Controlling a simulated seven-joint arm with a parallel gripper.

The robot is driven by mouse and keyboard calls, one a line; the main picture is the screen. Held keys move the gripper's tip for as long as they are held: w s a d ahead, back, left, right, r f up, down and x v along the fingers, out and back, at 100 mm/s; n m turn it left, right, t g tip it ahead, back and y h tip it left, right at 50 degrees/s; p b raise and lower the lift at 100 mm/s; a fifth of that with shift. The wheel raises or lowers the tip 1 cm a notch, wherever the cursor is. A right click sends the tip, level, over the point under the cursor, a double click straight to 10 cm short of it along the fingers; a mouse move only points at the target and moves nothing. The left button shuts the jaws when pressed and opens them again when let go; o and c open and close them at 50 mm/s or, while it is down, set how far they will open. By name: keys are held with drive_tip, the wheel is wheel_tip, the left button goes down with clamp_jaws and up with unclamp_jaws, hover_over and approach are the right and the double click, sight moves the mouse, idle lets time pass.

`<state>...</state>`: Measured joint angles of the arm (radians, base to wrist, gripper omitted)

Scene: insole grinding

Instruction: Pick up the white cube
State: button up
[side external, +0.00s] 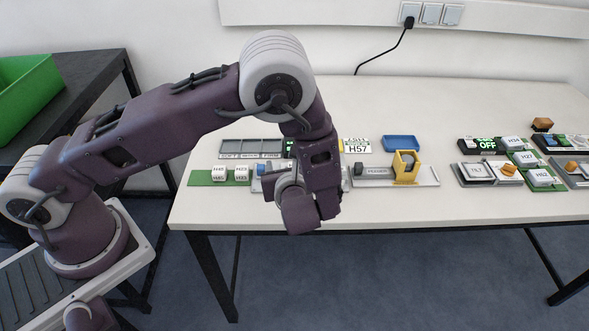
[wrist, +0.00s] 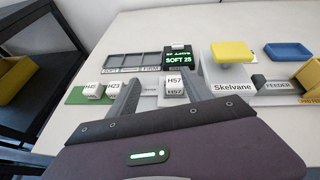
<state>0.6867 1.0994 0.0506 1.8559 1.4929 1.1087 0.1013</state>
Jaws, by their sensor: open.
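A white cube labelled H57 (wrist: 174,84) shows between the fingers of my gripper (wrist: 161,82) in the wrist view, nearer the right finger. The fingers are apart, and I cannot tell whether either touches the cube. Two more white cubes, H45 (wrist: 92,89) and H23 (wrist: 113,88), sit on a green tray (wrist: 75,96) to the left. In the side view these two cubes (side external: 218,174) (side external: 241,174) stand left of my gripper (side external: 284,182), which is low over the table's front; my wrist partly hides the fingers and hides the H57 cube.
Behind is a grey compartment tray (side external: 252,147) and a SOFT 25 display (wrist: 178,58). To the right are a yellow Skelvane device (wrist: 232,52), a yellow stand (side external: 405,168) on a grey feeder base and a blue tray (side external: 401,143). The table (side external: 300,112) is clear at the back.

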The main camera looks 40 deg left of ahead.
drive_tip(key=f, duration=0.1)
drive_tip(key=d+f+m, duration=0.1)
drive_tip(key=w+f+m+t, duration=0.1)
drive_tip(key=shift+d+f+h, duration=0.25)
drive_tip(key=shift+f+h, duration=0.05)
drive_tip(key=x, duration=0.7)
drive_tip(key=shift+d+f, duration=0.1)
drive_tip(key=shift+d, duration=0.05)
clamp_jaws()
